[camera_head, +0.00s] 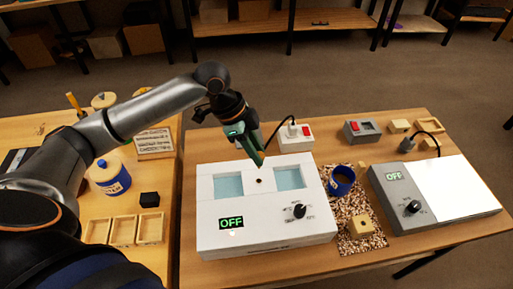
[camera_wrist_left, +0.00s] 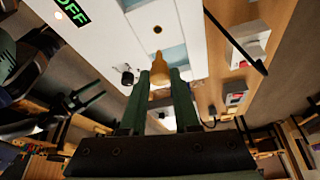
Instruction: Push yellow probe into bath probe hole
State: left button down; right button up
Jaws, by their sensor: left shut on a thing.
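The white bath (camera_head: 213,205) stands on the bench with two pale blue water windows and an OFF display. A small dark probe hole (camera_head: 259,181) sits between the windows; it also shows in the wrist view (camera_wrist_left: 157,30). My left gripper (camera_head: 259,161) is just above the bath, near the hole. In the wrist view, its green fingers (camera_wrist_left: 160,88) are shut on the yellow probe (camera_wrist_left: 158,68). The probe's tip points toward the hole and appears apart from it. My right gripper (camera_wrist_left: 90,100) seems to show at the wrist view's left, with its dark fingers apart.
A blue tape ring (camera_head: 342,181) and a wooden block (camera_head: 361,228) sit on a speckled mat right of the bath. A grey-white hotplate (camera_head: 440,193) stands further right. A socket with a plug (camera_head: 294,136) is behind the bath. A blue-banded jar (camera_head: 110,176) is at left.

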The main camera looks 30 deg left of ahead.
pick_arm(q)
jog(key=shift+f+b, duration=0.7)
jog(key=shift+f, duration=1.65)
jog(key=shift+r, duration=0.1)
jog(key=shift+p, duration=0.6)
jog(key=shift+p, duration=0.45)
jog(key=shift+f+b, duration=0.55)
jog(key=shift+f, duration=1.45)
